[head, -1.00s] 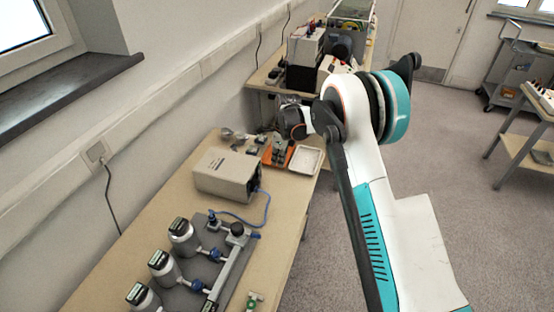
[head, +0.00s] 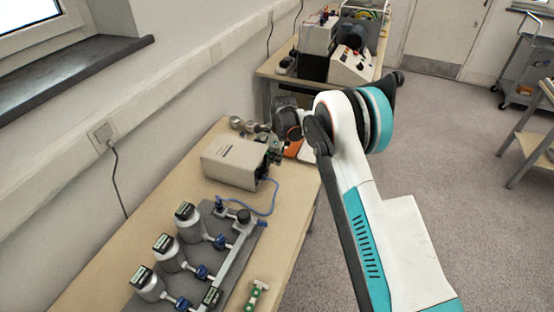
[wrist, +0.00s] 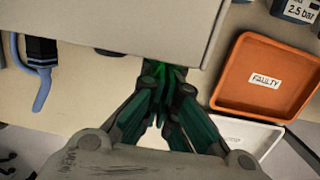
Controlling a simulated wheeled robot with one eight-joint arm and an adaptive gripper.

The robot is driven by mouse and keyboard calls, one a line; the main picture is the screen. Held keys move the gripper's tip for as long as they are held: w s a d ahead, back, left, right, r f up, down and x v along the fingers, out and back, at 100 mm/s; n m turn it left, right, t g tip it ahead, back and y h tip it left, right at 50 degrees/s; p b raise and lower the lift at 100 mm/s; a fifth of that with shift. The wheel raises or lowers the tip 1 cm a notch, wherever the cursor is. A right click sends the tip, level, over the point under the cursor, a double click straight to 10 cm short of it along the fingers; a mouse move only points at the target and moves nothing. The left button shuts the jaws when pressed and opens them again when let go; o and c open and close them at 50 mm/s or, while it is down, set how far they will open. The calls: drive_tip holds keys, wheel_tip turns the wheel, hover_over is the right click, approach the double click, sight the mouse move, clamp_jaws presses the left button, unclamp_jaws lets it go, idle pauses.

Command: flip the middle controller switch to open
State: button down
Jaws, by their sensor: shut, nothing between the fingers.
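A pale grey box (head: 230,162), which looks like the controller, stands on the near wooden table with a blue cable at its front. It also fills the top of the wrist view (wrist: 120,22). No switch can be made out; the face nearest my gripper is turned away or hidden. My gripper (head: 274,150) is at the right end of the box. In the wrist view its fingers (wrist: 165,72) are shut and empty, with the tips at the box's lower edge; I cannot tell whether they touch it. A green glow shows around the fingertips.
An orange tray labelled FAULTY (wrist: 267,75) and a white tray (wrist: 238,135) lie right of my gripper. A manifold plate (head: 215,255) with several gauged cylinders stands at the front of the table. Another table behind holds equipment (head: 352,66).

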drive_tip(key=shift+a+f+b, duration=0.25)
drive_tip(key=shift+b, duration=0.1)
drive_tip(key=shift+r, duration=0.2)
